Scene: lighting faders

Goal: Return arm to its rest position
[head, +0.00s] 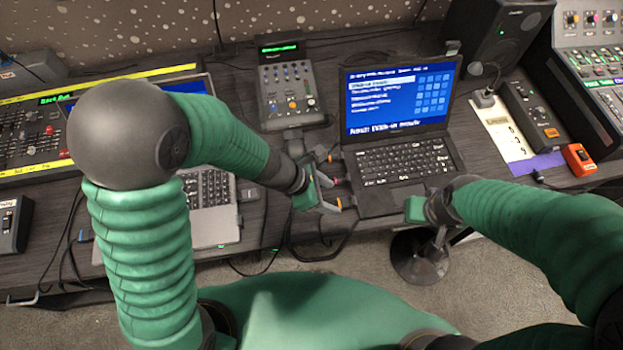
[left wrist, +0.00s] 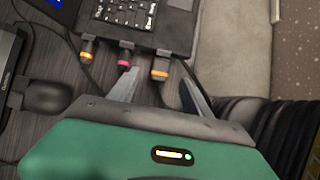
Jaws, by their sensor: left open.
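My left gripper (head: 330,188) is over the desk between the two laptops, just left of the black laptop's near left corner. In the left wrist view its two fingers (left wrist: 158,85) stand apart, with nothing held between them.
A small mixer (head: 288,90) stands behind my left gripper. A grey laptop (head: 215,215) is partly hidden behind my left arm. A lighting console (head: 30,135) is at the far left, a speaker (head: 505,35) at the back right. Cables lie near the desk's front edge.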

